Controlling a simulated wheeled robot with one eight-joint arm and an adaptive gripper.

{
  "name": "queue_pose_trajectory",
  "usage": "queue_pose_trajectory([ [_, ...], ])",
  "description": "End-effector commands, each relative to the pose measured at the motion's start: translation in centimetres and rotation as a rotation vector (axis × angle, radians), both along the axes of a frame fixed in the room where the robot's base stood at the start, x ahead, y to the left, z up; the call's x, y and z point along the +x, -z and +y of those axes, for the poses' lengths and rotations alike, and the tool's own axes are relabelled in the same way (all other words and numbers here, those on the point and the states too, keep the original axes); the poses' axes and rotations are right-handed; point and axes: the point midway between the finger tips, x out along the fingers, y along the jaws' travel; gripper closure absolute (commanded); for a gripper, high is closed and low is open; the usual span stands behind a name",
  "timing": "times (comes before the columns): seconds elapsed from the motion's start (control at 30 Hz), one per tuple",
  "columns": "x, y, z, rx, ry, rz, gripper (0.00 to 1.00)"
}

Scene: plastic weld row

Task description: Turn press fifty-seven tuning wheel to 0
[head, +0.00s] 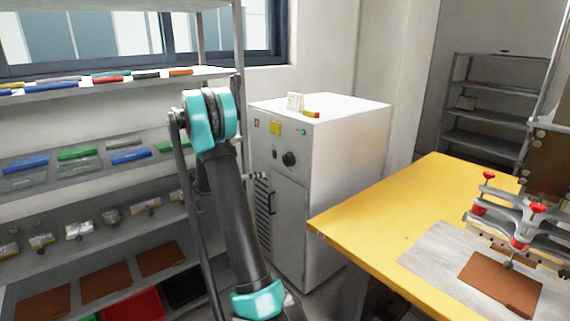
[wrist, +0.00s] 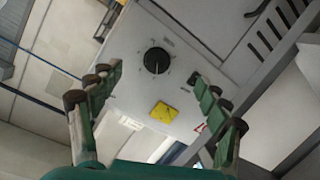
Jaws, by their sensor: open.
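A black round knob (head: 289,158), which looks like the tuning wheel, sits on the front of a white cabinet (head: 345,160). In the wrist view the knob (wrist: 157,60) faces me, with small marks around it and a pale pointer line. The writing there is too small to read, so I cannot tell the press number or the setting. My gripper (wrist: 156,82) is open and empty, its green fingers spread to either side of the panel view. The knob lies beyond the fingertips, apart from them. In the head view my arm hides most of the gripper.
A yellow-topped table (head: 390,215) with a clamp fixture and a brown sheet (head: 500,284) stands at the right. Shelves (head: 80,175) with coloured parts stand at the left. The cabinet front also has a yellow label (wrist: 164,112) and a door handle (head: 271,203).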

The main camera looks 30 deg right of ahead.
Motion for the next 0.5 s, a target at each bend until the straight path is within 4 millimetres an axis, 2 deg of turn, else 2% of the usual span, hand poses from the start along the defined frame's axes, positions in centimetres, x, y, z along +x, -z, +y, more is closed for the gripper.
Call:
queue_pose_trajectory([
  [0.03, 1.1, 0.3, -0.7, -0.040, 0.016, -0.029, 0.23],
  [0.2, 3.0, 0.5, -2.0, -0.155, 0.051, -0.114, 0.23],
  [0.5, 3.9, 0.6, -3.6, -0.208, 0.063, -0.157, 0.23],
])
